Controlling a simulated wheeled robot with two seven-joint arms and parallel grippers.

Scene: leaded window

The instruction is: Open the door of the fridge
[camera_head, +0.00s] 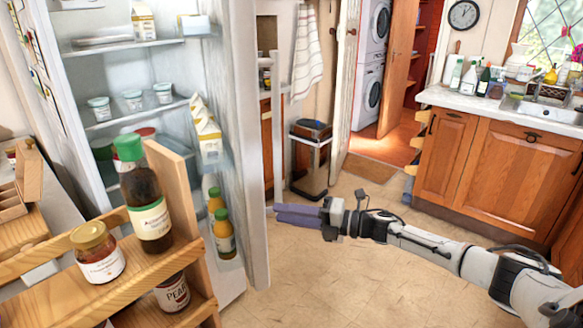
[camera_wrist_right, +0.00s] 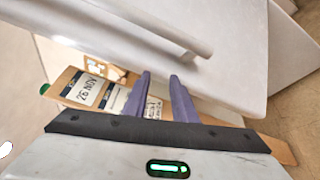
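The fridge (camera_head: 125,48) stands at the left in the head view, its inside and shelves in plain sight. Its white door (camera_head: 250,180) is swung open, with a carton and bottles on its inner side. My right gripper (camera_head: 277,213) is just right of the door, on its outer side, with purple fingers pointing at it. In the right wrist view the fingertips (camera_wrist_right: 159,75) are apart with nothing between them. A long pale bar, seemingly the door handle (camera_wrist_right: 150,25), runs beyond the fingertips along a white panel. My left gripper is out of view.
A wooden rack (camera_head: 110,260) with a green-capped bottle (camera_head: 145,195) and jars stands close in front of the fridge. A bin (camera_head: 310,160) is behind my gripper. Wooden cabinets (camera_head: 490,175) line the right. The tiled floor between is clear.

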